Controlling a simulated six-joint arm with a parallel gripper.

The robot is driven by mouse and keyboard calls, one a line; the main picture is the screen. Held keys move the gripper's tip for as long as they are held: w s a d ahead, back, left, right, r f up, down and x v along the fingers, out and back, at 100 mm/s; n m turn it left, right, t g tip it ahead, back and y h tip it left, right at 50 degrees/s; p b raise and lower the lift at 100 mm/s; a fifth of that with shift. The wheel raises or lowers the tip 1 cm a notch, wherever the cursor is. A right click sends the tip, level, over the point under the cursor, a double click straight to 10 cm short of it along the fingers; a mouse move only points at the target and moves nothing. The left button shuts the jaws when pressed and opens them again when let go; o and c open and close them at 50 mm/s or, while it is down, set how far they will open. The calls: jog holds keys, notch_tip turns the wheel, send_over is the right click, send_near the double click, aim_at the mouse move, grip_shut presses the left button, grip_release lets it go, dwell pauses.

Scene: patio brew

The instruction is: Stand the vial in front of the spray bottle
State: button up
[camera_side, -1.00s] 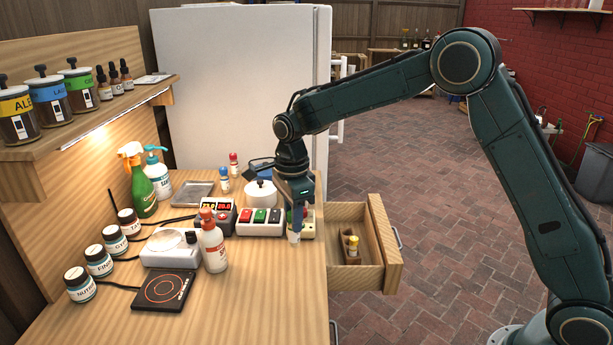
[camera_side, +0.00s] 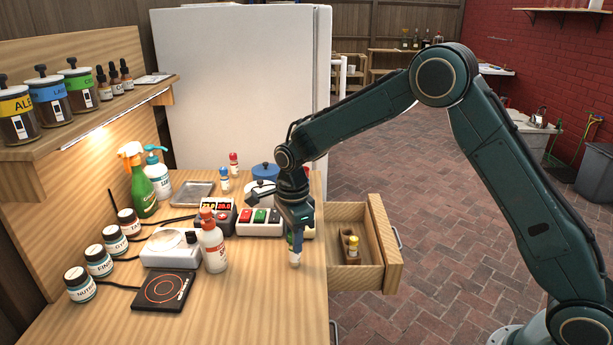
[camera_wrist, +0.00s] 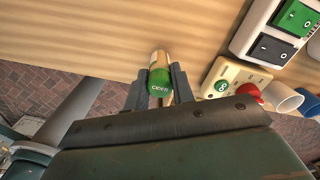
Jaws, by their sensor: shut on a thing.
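The vial (camera_wrist: 159,80) has a green cap and a pale body. It sits between the two fingers of my gripper (camera_wrist: 160,88) in the wrist view. In the side view my gripper (camera_side: 295,238) holds the vial (camera_side: 295,259) roughly upright near the table's right edge; I cannot tell whether its lower end touches the wood. The spray bottle (camera_side: 142,188) is green with an orange and white trigger head. It stands upright at the back left of the table, well away from my gripper.
A white pump bottle (camera_side: 158,177) stands beside the spray bottle. A white bottle with a reddish cap (camera_side: 213,248), a white device (camera_side: 171,250), a hot plate (camera_side: 163,291) and a switch box (camera_side: 259,222) occupy the middle. An open drawer (camera_side: 352,280) juts out at right.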

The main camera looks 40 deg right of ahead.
jog(key=shift+f, duration=0.15)
jog(key=o, duration=1)
notch_tip(320, 180, up, 12)
jog(key=shift+r, duration=0.15)
dwell(0.7)
